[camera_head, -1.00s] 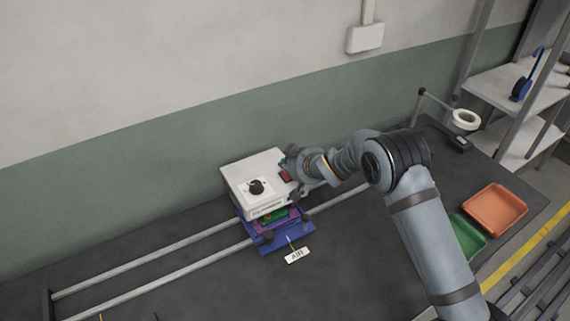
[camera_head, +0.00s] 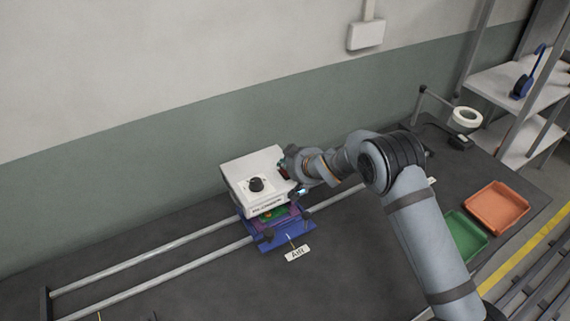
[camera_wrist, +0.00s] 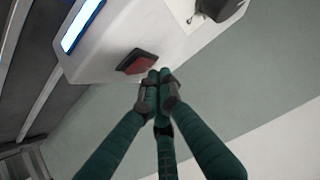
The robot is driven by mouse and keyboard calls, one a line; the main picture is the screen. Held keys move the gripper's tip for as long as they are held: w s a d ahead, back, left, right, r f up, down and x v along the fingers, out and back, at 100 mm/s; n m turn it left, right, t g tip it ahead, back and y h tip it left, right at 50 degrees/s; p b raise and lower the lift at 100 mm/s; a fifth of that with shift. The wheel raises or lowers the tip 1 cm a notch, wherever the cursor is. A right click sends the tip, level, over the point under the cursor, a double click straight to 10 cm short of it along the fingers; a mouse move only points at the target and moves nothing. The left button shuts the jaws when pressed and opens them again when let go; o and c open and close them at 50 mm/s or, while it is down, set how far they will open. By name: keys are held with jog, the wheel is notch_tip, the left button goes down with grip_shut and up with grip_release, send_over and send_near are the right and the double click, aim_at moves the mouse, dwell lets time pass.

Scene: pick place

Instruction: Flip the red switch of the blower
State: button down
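The blower (camera_head: 240,173) is a white box with a black knob on top, standing on the bench rig. Its red switch (camera_wrist: 137,62) shows in the wrist view as a dark red rocker in a black frame; in the head view it is mostly hidden by my gripper. My gripper (camera_wrist: 158,80) has its green-and-grey fingertips close together with nothing seen between them. The tips are right beside the switch's edge; I cannot tell whether they touch it. A lit blue-white display (camera_wrist: 83,24) is on the blower near the switch.
A blue fixture (camera_head: 287,240) on two rails sits under the blower, with a white label (camera_head: 297,253) in front. Orange (camera_head: 497,207) and green (camera_head: 463,237) trays and a magnifier lamp (camera_head: 466,118) are at the right. The wall is close behind.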

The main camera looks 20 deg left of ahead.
jog(key=shift+s+d+b, duration=0.15)
jog(key=shift+s+b, duration=0.05)
jog(key=shift+b, duration=0.1)
jog(key=shift+s+d+f, duration=0.1)
jog(key=shift+s+d, duration=0.05)
jog(key=shift+s+d+b, duration=0.15)
jog(key=shift+d+b, duration=0.15)
jog(key=shift+b, duration=0.05)
jog(key=shift+r, duration=0.25)
jog(key=r+p, duration=0.4)
jog(key=r, duration=0.1)
jog(key=shift+w+a+p, duration=0.2)
jog(key=shift+a+p, duration=0.1)
jog(key=shift+p, duration=0.1)
jog(key=r+b+v, duration=0.1)
jog(key=b+v, duration=0.1)
jog(key=v, duration=0.7)
jog(key=shift+w+a+r, duration=0.15)
jog(key=shift+w+a, duration=0.2)
